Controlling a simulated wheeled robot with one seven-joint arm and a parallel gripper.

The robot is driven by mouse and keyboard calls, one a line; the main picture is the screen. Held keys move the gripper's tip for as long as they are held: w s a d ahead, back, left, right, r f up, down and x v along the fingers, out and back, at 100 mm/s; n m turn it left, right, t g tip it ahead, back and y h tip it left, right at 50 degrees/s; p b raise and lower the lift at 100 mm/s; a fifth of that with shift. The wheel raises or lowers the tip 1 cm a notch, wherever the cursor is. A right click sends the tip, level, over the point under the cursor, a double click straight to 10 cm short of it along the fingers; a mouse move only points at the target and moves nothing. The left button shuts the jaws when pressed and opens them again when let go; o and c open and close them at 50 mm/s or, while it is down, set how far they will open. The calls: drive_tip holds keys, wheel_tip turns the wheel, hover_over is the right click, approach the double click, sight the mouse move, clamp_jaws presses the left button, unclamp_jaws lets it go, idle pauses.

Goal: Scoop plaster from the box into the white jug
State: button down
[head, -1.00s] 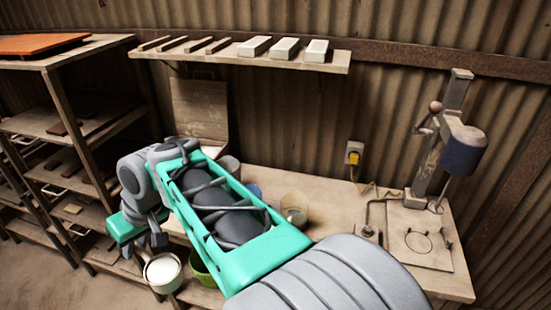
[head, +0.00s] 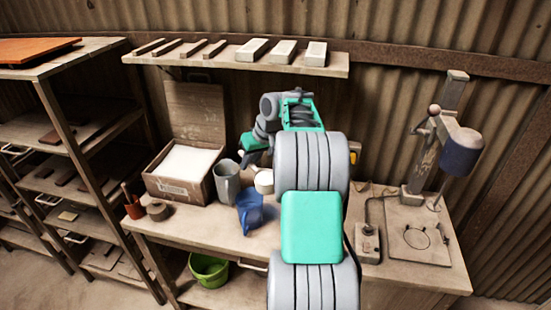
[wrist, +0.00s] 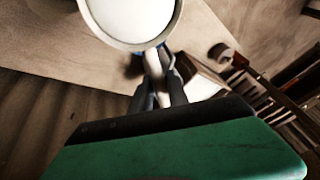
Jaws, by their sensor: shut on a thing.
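My gripper (head: 255,158) is shut on the handle of a white scoop (head: 264,182), above the back of the bench. In the wrist view, the scoop (wrist: 130,18) is large at the top and holds smooth white material. Its handle runs down between my fingers (wrist: 157,95). The white jug cannot be made out now; my arm covers that part of the bench.
A grey jug (head: 227,182) and a blue jug (head: 250,211) stand close by on the bench (head: 205,226). A reddish pot (head: 133,207) and a tape roll (head: 157,210) are at left. A shelf (head: 235,59) hangs above.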

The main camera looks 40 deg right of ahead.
drive_tip(key=s+d+f+t+b, duration=0.1)
drive_tip(key=d+f+t, duration=0.2)
drive_tip(key=d, duration=0.7)
drive_tip(key=shift+s+f+h+b, duration=0.25)
drive_tip(key=shift+f+h+b, duration=0.05)
drive_tip(key=shift+f+b, duration=0.1)
drive_tip(key=s+r+t+b, duration=0.3)
drive_tip(key=t+b, duration=0.3)
drive_tip(key=b, duration=0.8)
drive_tip(key=s+a+r+n+t+b, duration=0.1)
drive_tip(key=s+r+t+b, duration=0.2)
drive_tip(key=b, duration=1.1)
drive_tip(key=s+t, duration=0.3)
drive_tip(key=shift+s+a+n+t, duration=0.15)
drive_tip(key=shift+s+n+t, duration=0.15)
drive_tip(key=shift+s+r+b, duration=0.2)
drive_tip(key=shift+b, duration=0.4)
drive_tip(key=shift+r, duration=0.1)
idle(0.6)
